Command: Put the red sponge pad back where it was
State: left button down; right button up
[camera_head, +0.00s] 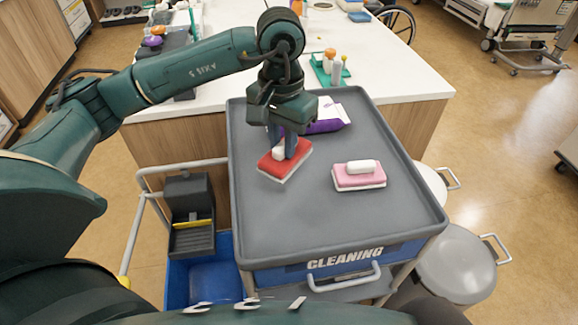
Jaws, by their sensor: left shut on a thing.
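The red sponge pad (287,165) has a white underside and a white grip on top. It is at the left part of the grey cart top (300,225); whether it touches the tray or is just above it I cannot tell. My left gripper (285,148) points down over it and is shut on its white grip. A pink sponge pad (358,180) with a white grip lies on the cart top to the right. My right gripper is not in view.
A purple and white packet (328,117) lies behind the red pad. The cart has a raised rim. A white counter (395,72) with bottles on a green tray (325,72) stands behind. A blue bucket (205,280) is at the left. The cart top's front is clear.

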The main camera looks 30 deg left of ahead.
aim_at(282, 145)
pick_arm(q)
jog(key=f, duration=0.2)
jog(key=shift+s+f, duration=0.2)
jog(key=shift+f, duration=0.55)
notch_tip(282, 145, down, 4)
jog(key=shift+w+r+p, duration=0.1)
jog(key=shift+r+p, duration=0.05)
jog(key=shift+p, duration=0.35)
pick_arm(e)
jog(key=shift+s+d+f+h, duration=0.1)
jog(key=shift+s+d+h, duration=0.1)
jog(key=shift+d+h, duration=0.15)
pick_arm(q)
jog(key=shift+f+b, duration=0.25)
jog(key=shift+b, duration=0.1)
jog(key=c, duration=1.3)
grip_release()
jog(key=shift+r, duration=0.1)
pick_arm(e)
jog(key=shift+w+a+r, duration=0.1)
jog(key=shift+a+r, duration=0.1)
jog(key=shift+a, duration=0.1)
